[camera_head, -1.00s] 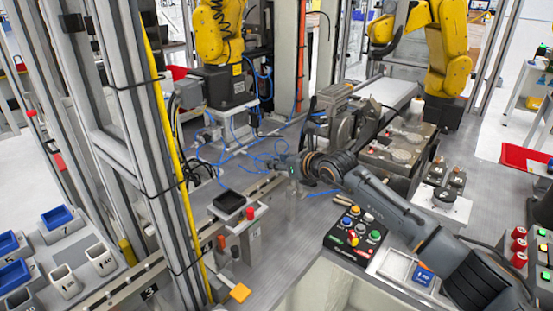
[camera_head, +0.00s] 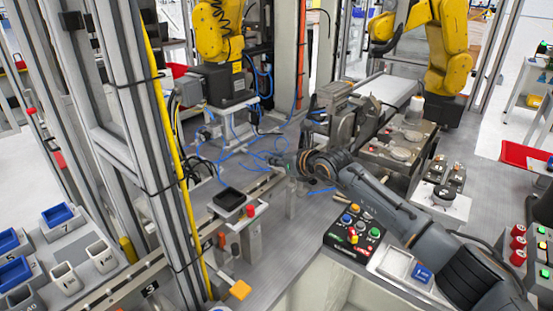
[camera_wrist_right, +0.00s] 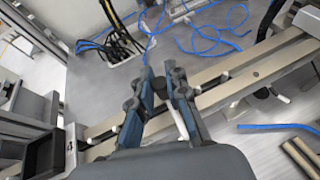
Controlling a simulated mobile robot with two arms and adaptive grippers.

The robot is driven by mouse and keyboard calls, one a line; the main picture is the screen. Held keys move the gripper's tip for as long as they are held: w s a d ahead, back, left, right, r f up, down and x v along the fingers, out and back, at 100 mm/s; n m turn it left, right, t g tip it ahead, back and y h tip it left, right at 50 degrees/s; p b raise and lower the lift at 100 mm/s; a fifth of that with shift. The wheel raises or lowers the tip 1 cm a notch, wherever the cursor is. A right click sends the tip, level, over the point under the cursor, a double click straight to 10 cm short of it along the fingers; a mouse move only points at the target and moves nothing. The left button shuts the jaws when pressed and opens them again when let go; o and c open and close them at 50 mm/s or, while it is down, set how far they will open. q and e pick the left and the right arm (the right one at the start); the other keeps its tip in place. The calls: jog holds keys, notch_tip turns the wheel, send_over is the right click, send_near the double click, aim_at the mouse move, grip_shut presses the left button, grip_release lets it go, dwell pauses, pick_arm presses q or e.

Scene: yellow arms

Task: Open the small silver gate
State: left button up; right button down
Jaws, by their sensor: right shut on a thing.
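My right gripper (camera_head: 272,158) reaches in from the right over the grey workbench, beside the conveyor rail. In the right wrist view, the fingers (camera_wrist_right: 161,80) point away over the rail and are closed around a slim pale silver piece (camera_wrist_right: 180,122), seen partly between them. This seems to be part of the small silver gate. The rest of it is hidden by the fingers, and I cannot tell how far it stands open. A short silver post (camera_head: 291,197) stands just below the gripper in the head view. My left gripper is not in view.
Blue cables (camera_head: 225,150) lie loose behind the rail. A black tray (camera_head: 229,199) and red-topped post (camera_head: 251,212) stand to the left. A button box (camera_head: 357,232) sits below my right arm. Metal fixtures (camera_head: 400,150) stand to the right, and a yellow robot arm (camera_head: 215,30) behind.

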jog(key=shift+f+b, duration=0.15)
jog(key=shift+b, duration=0.25)
jog(key=b, duration=0.2)
jog(key=t+y+b, duration=0.1)
jog(key=shift+s+d+b, duration=0.2)
jog(key=shift+d+b, duration=0.05)
jog(key=shift+b, duration=0.1)
jog(key=shift+s+d+r+m+t+y+b, duration=0.15)
jog(key=shift+r+m+t+y+b, duration=0.2)
jog(key=shift+r+b, duration=0.3)
jog(key=c, duration=1.3)
grip_release()
